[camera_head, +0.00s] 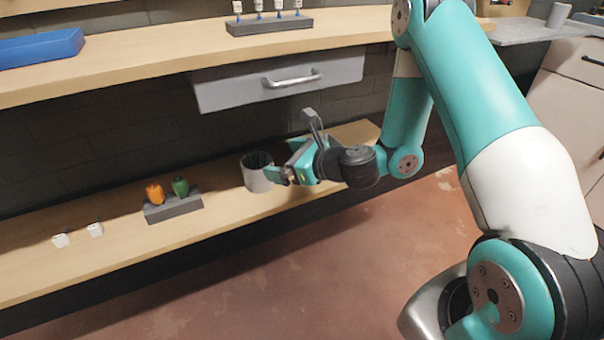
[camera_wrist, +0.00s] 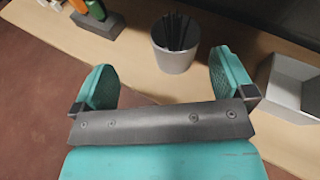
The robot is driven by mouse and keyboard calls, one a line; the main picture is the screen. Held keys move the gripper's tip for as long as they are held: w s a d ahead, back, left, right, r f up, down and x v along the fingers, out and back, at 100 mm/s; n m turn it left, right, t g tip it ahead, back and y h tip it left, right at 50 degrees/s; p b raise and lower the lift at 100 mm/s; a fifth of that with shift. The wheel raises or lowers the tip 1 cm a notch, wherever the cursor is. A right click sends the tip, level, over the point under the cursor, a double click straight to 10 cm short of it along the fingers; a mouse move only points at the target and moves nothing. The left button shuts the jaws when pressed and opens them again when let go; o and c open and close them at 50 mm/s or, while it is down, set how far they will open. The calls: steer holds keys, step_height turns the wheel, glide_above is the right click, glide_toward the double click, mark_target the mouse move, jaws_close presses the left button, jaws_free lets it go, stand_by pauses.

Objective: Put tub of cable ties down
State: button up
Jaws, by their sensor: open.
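The tub of cable ties (camera_head: 257,173) is a light grey round tub with dark ties in it. It stands upright on the lower wooden shelf (camera_head: 225,216). In the wrist view the tub (camera_wrist: 175,60) sits ahead of my gripper (camera_wrist: 165,80), its base resting on the shelf. My gripper (camera_head: 283,175) is at the tub's right side in the head view. Its teal fingers are spread wide and empty, with the tub beyond and between them. Whether a finger touches the tub I cannot tell.
A grey block (camera_head: 174,207) holding an orange and a green item stands left of the tub. Two small white cubes (camera_head: 61,240) are farther left. A grey bin (camera_wrist: 291,88) stands to the right in the wrist view. A drawer (camera_head: 278,80) hangs above. Shelf between tub and block is clear.

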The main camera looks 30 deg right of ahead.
steer(key=s+a+r+n+g+y, duration=0.3)
steer(key=s+a+r+n+g, duration=0.75)
steer(key=n, duration=0.95)
steer(key=s+d+r+n+g+h, duration=0.1)
steer(key=s+r+n+h, duration=0.1)
steer(key=s+n, duration=0.6)
steer(key=s+d+r+n+g+h, duration=0.1)
steer(key=s+r+n+h, duration=0.2)
steer(key=s+n, duration=0.4)
steer(key=s+h, duration=0.1)
steer(key=s, duration=0.2)
steer(key=shift+d+n, duration=0.2)
steer(key=shift+n, duration=0.2)
steer(key=shift+r, duration=0.1)
